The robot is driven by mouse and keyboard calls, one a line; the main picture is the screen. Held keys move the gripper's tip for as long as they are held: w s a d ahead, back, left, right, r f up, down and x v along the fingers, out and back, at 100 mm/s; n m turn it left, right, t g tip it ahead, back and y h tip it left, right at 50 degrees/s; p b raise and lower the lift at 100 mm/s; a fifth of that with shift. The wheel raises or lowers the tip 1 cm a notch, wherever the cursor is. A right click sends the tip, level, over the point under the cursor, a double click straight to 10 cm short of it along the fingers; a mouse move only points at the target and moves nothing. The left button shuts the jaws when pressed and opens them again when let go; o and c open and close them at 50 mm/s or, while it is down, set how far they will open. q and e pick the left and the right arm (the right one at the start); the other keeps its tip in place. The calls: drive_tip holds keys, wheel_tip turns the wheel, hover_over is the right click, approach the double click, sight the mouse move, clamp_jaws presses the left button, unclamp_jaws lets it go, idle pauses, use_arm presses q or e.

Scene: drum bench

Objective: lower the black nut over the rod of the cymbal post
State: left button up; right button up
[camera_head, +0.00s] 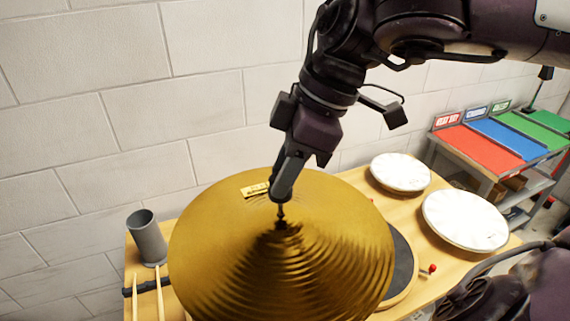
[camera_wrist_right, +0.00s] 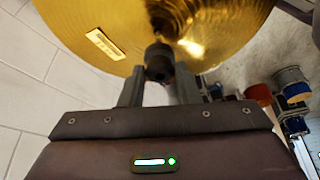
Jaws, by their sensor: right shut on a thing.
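The gold cymbal (camera_head: 215,245) sits on its post above the table, its raised centre below my right gripper (camera_head: 281,193). My right gripper points down at the middle of the cymbal and is shut on the black nut. The black nut (camera_wrist_right: 158,60) shows between the fingers in the right wrist view, in front of the cymbal (camera_wrist_right: 215,25). A thin dark piece, seemingly the rod (camera_head: 281,213), rises from the cymbal's centre just under the fingertips. I cannot tell whether the nut is around the rod or just above it. My left gripper is not in view.
A grey cup (camera_head: 147,238) and wooden drumsticks (camera_head: 160,298) are at the left of the table. Two white drum pads (camera_head: 400,172) (camera_head: 465,220) are at the right. A shelf with red, blue and green panels (camera_head: 480,147) stands behind right. A brick wall is behind.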

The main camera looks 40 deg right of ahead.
drive_tip(key=shift+f, duration=0.4)
drive_tip(key=o, duration=1)
drive_tip(key=shift+r, duration=0.15)
drive_tip(key=shift+d+r+b, duration=0.2)
drive_tip(key=shift+r+b, duration=0.1)
drive_tip(key=shift+b, duration=0.1)
drive_tip(key=b+v, duration=0.1)
drive_tip(key=v, duration=0.6)
drive_tip(key=shift+a, duration=0.15)
